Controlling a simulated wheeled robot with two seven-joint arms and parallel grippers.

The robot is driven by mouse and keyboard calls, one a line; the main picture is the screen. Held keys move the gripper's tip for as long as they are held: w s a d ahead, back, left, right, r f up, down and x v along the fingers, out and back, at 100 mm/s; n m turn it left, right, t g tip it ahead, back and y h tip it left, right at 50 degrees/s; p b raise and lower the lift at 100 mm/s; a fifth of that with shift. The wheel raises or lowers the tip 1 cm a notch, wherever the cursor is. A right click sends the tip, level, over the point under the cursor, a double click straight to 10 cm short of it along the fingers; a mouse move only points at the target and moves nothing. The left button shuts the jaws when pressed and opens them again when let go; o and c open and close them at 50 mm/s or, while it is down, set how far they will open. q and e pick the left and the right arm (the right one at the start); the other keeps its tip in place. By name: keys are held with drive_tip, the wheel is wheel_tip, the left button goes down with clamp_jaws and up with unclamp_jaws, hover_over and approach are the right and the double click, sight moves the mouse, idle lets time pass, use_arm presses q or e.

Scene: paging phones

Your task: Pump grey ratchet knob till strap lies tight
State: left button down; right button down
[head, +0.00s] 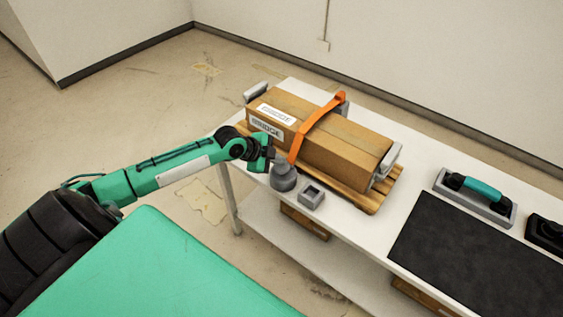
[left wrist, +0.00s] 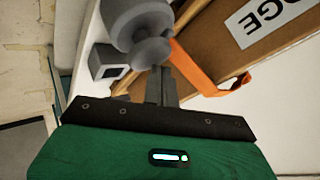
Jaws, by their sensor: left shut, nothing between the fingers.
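The grey ratchet knob (head: 284,178) stands on the white table in front of the cardboard box (head: 330,140). In the left wrist view, the knob (left wrist: 143,28) shows its round grey parts just beyond my fingertips. The orange strap (head: 316,125) runs over the box and bulges up off it near the far edge; part of it (left wrist: 205,75) shows beside the knob. My left gripper (head: 274,159) is shut and empty, its tips (left wrist: 160,72) right at the knob; I cannot tell whether they touch. My right gripper is out of view.
The box lies on a wooden pallet (head: 376,199) with grey brackets at its ends. A small grey square block (head: 311,195) sits right of the knob. Farther right are a dark mat (head: 470,250), a teal-handled tool (head: 482,189) and a black device (head: 545,230).

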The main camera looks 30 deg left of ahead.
sight(278, 165)
use_arm(q)
drive_tip(key=shift+r+p, duration=0.3)
drive_tip(key=shift+r, duration=0.35)
drive_tip(key=shift+r, duration=0.1)
wheel_tip(278, 165, up, 5)
drive_tip(key=p, duration=0.4)
idle(2.5)
